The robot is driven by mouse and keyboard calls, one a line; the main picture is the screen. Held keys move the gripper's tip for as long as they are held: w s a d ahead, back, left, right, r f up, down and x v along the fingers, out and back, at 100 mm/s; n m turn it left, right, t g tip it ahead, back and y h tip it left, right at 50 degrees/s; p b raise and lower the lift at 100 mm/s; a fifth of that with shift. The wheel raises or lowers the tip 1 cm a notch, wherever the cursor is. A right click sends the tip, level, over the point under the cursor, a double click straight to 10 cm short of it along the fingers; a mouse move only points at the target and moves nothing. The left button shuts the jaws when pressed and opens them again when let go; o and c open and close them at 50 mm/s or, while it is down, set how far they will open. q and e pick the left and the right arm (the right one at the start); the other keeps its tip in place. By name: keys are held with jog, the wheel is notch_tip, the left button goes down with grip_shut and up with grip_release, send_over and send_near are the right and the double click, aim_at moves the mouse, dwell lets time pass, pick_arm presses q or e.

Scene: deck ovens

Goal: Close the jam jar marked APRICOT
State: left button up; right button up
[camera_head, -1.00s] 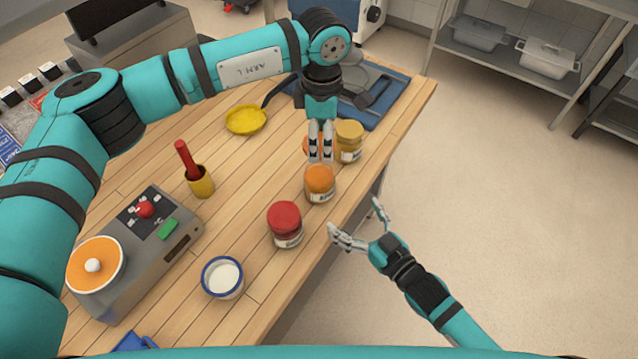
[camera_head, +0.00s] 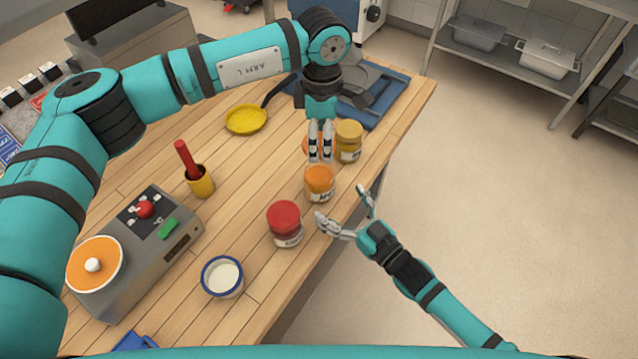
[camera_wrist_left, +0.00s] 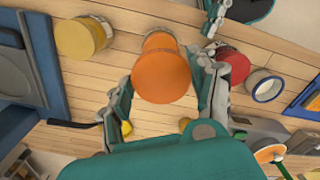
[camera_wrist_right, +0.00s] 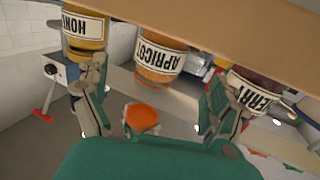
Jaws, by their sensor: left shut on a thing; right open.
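The jar marked APRICOT (camera_wrist_right: 157,57) stands in the right wrist view; it is the orange jar (camera_head: 319,186) near the table's right edge in the head view. My left gripper (camera_head: 320,158) is just beyond the jar, shut on an orange lid (camera_wrist_left: 161,76), which hides part of the jar in the left wrist view. The lid also shows in the right wrist view (camera_wrist_right: 142,117), apart from the jar. My right gripper (camera_head: 343,212) is open and empty, low at the table edge, its fingers pointing toward the jar without visible contact.
A honey jar (camera_head: 348,142) stands beyond the apricot jar, and a red-lidded jar (camera_head: 285,224) on its near side, both close to my grippers. A white bowl with a blue rim (camera_head: 222,277), a grey machine (camera_head: 150,255) and a yellow pan (camera_head: 246,119) are on the table.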

jog(key=x, duration=0.8)
jog(key=c, duration=1.8)
pick_arm(q)
send_over(321, 176)
jog(key=shift+f, duration=2.5)
pick_arm(e)
jog(key=shift+d, duration=0.1)
pick_arm(q)
jog(key=shift+f, duration=0.1)
jog(key=shift+f, duration=0.75)
jog(key=shift+f, duration=0.6)
